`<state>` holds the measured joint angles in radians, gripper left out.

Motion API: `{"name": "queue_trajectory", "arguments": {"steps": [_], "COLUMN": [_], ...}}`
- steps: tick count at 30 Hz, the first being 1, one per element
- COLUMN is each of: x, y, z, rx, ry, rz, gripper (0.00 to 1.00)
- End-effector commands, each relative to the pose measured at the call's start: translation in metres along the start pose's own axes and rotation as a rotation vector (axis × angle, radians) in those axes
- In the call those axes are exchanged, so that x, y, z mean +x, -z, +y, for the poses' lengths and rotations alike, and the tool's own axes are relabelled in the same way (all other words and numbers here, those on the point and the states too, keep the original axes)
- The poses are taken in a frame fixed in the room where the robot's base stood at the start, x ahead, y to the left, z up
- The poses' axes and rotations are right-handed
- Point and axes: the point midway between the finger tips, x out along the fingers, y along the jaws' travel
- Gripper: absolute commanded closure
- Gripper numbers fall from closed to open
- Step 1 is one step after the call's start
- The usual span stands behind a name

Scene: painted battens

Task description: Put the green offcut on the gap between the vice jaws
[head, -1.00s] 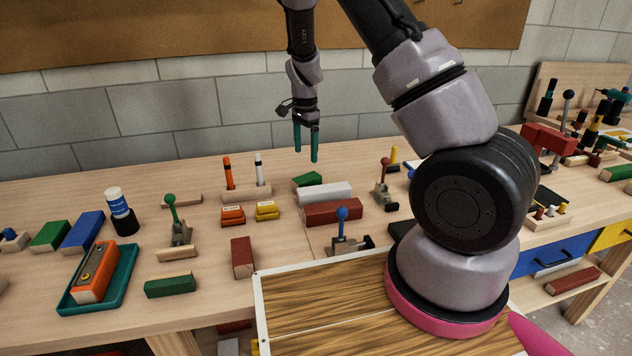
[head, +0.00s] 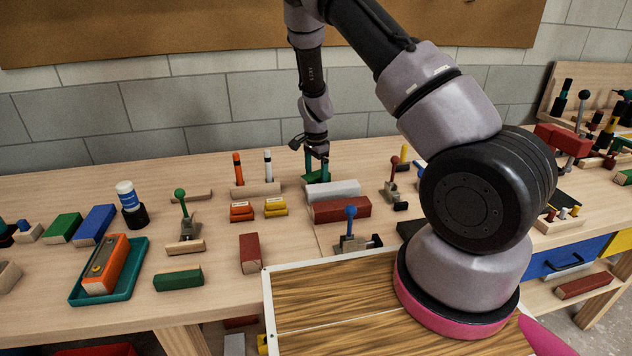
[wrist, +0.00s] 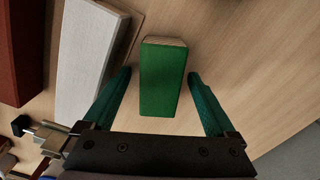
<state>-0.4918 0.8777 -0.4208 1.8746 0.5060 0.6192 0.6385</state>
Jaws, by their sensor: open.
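A green offcut (head: 318,177) lies on the bench behind the white block; the wrist view shows it (wrist: 163,85) as a short green block with a bare wood end. My gripper (head: 317,167) is low over it. In the wrist view my gripper's teal fingers (wrist: 160,76) are open, one on each side of the offcut, with a visible space to each. A red bench fixture (head: 563,138) at the far right may be the vice; its jaw gap cannot be made out.
The white block (head: 333,190) lies close to the offcut, and a red block (head: 342,209) lies in front of it. A pen rack (head: 256,190) stands to the left. Other green blocks lie at the left (head: 63,228) and front (head: 178,279). A blue-knobbed clamp (head: 351,232) stands nearer.

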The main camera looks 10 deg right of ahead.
Motion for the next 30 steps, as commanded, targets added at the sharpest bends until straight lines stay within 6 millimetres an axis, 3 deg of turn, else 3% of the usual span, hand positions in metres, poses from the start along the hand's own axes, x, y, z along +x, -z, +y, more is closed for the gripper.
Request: {"name": "queue_trajectory", "arguments": {"steps": [4, 11, 20, 30], "x": [-0.001, -0.001, -0.007, -0.070], "y": [0.000, 0.000, 0.000, -0.001], "z": [0.000, 0.000, -0.001, -0.002], "rx": [0.000, 0.000, 0.000, -0.001], "ry": [0.001, 0.001, 0.003, 0.006], "rz": [0.000, 0.000, 0.000, -0.001], "gripper": [0.13, 1.00, 1.00, 1.00]}}
